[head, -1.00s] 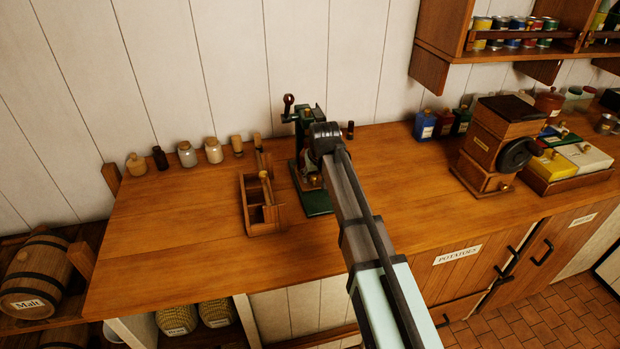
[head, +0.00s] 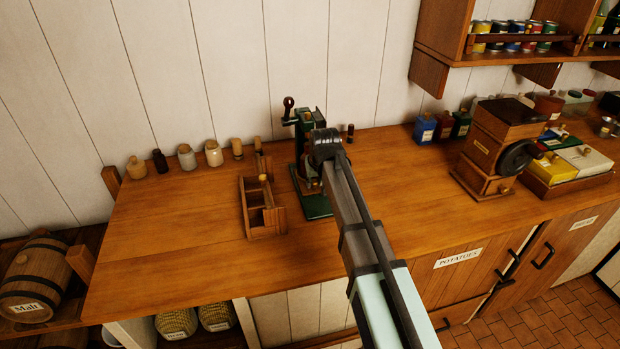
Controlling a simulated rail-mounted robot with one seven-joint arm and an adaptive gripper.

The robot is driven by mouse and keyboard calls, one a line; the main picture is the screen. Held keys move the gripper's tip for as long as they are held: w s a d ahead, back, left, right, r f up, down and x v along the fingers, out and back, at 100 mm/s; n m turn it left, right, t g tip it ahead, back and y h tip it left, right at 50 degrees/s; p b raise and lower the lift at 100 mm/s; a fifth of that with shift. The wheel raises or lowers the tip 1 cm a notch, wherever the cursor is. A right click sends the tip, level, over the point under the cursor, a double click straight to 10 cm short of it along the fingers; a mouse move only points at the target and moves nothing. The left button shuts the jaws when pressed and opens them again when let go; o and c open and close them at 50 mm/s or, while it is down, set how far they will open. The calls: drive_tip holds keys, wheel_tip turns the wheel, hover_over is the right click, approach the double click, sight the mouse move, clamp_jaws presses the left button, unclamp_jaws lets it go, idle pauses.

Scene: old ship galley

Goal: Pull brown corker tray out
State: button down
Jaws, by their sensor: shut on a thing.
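A small brown wooden tray (head: 266,233) with open compartments stands on the counter, left of the green corker (head: 318,207). An upright peg with a pale round top (head: 263,179) shows in it. The corker stands upright with its lever raised at upper left; my arm covers part of its right side. My arm reaches in from the lower right and its dark wrist end is in front of the corker. My gripper's fingers are hidden behind the wrist, so what they hold does not show. The visible tray is apart from the visible part of my arm.
Several small jars (head: 187,157) line the back of the wooden counter (head: 170,235). The counter left of the tray is clear. A wooden grinder (head: 490,150) stands to the right, beside colored bottles (head: 425,128). A shelf (head: 432,75) hangs at upper right.

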drive_tip(key=shift+s+d+f+p, duration=0.15)
drive_tip(key=shift+s+d, duration=0.45)
drive_tip(key=shift+s, duration=1)
drive_tip(key=shift+s+d+r+p, duration=0.1)
drive_tip(key=shift+s+d+p, duration=0.3)
drive_tip(key=shift+s, duration=1.25)
drive_tip(key=shift+s+d+f+p, duration=0.1)
drive_tip(key=shift+s+d, duration=0.65)
drive_tip(key=shift+s, duration=0.85)
drive_tip(key=c, duration=0.9)
unclamp_jaws()
wheel_tip(320, 180, up, 7)
drive_tip(key=p, duration=0.4)
